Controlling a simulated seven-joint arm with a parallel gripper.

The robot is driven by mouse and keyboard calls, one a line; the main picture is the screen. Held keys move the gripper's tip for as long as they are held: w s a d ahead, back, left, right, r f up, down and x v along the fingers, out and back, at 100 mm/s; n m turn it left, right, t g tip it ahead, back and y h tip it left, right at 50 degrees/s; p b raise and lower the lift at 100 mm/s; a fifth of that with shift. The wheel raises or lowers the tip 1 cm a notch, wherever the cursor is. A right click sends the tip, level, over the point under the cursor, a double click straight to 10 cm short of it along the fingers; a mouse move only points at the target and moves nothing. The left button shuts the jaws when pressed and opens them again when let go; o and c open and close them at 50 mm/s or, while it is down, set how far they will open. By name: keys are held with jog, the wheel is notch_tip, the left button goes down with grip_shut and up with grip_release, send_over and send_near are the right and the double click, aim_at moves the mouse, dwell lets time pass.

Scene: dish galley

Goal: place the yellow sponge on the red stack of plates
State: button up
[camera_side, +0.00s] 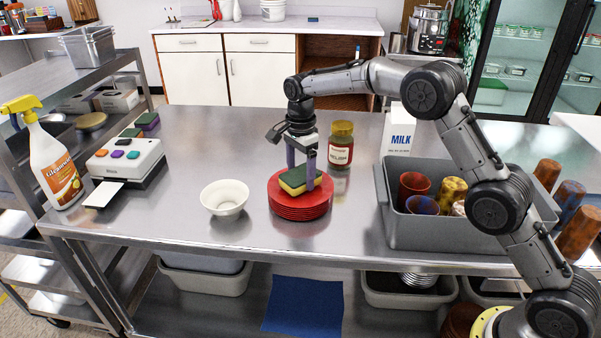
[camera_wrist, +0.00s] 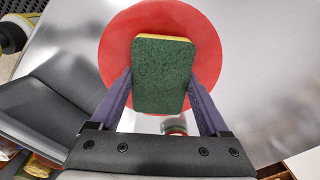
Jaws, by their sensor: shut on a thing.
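The yellow sponge (camera_side: 299,179) has a dark green top face. My gripper (camera_side: 303,181) is shut on it, with one purple finger on each side. In the side view the sponge is at the top of the red stack of plates (camera_side: 301,208); I cannot tell whether it touches the top plate. In the wrist view the sponge (camera_wrist: 163,76) lies between the fingers of my gripper (camera_wrist: 160,82), green face toward the camera. The red plate (camera_wrist: 118,45) spreads out behind it, and the sponge is within the plate's outline.
A white bowl (camera_side: 224,199) stands just left of the plates. A red-labelled jar (camera_side: 341,146) stands close behind them. A grey bin (camera_side: 440,235) with several cups is at the right. A white device (camera_side: 125,163) and a spray bottle (camera_side: 52,165) are at the left. The table front is clear.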

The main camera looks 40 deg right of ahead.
aim_at(300, 173)
jog(key=shift+f, duration=0.15)
jog(key=o, duration=1.2)
jog(key=shift+c, duration=0.2)
notch_tip(300, 173, up, 11)
jog(key=s+d+r+n+t, duration=0.15)
jog(key=s+r+n, duration=0.25)
jog(key=s+r, duration=0.45)
jog(key=s+d+r+n+t, duration=0.25)
jog(key=s+n, duration=0.25)
jog(key=s, duration=0.7)
jog(key=s+f+n, duration=0.4)
jog(key=s, duration=0.5)
jog(key=s+f+n+t, duration=0.1)
jog(key=s+f+n, duration=0.3)
jog(key=s, duration=0.6)
jog(key=shift+s+d+f+n+t, duration=0.15)
jog(key=shift+s+f+n+t, duration=0.2)
jog(key=shift+n, duration=0.15)
